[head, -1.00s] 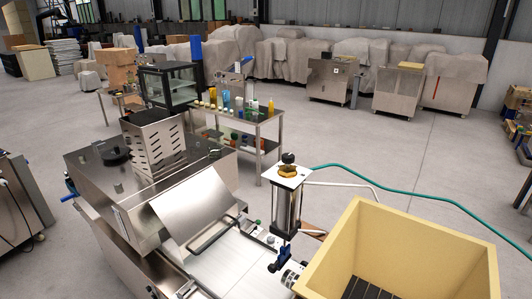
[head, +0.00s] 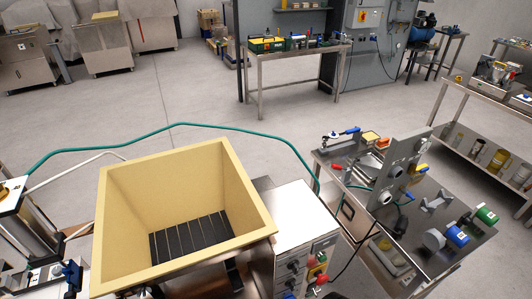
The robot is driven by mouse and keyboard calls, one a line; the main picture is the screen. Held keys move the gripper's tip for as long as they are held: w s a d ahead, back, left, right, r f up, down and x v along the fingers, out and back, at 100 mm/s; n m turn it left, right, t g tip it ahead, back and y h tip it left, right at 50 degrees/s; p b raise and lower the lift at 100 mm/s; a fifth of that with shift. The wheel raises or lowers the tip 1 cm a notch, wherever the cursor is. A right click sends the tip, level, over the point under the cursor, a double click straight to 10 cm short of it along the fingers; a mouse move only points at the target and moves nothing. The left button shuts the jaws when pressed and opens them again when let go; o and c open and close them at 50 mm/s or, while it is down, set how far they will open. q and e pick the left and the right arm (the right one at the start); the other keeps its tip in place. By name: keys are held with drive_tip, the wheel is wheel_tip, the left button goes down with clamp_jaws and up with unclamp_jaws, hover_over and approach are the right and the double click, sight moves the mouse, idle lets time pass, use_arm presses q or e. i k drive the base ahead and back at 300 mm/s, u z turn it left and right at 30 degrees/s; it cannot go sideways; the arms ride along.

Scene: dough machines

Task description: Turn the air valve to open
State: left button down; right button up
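No gripper of mine shows in the head view. I cannot tell for certain which part is the air valve. A fitting with a blue lever handle (head: 349,131) stands at the back left of the steel workbench (head: 425,215) on the right. A red-handled part (head: 338,168) sits just in front of it, and another small blue handle (head: 408,195) shows by the grey upright plate (head: 398,165). A green hose (head: 180,125) runs from the left behind the yellow hopper and down beside this bench. Its end is hidden.
The large yellow hopper (head: 120,205) with a dark slatted bottom fills the front left. A steel control box (head: 305,225) with knobs and a red button stands between hopper and bench. Another table (head: 300,55) stands at the back.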

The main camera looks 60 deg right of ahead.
sight(424, 171)
drive_tip(key=z, duration=0.8)
drive_tip(key=k, duration=1.15)
drive_tip(key=z, duration=2.5)
drive_tip(key=i, duration=1.45)
drive_tip(key=u, duration=0.65)
drive_tip(key=i, duration=0.7)
drive_tip(key=u, duration=0.6)
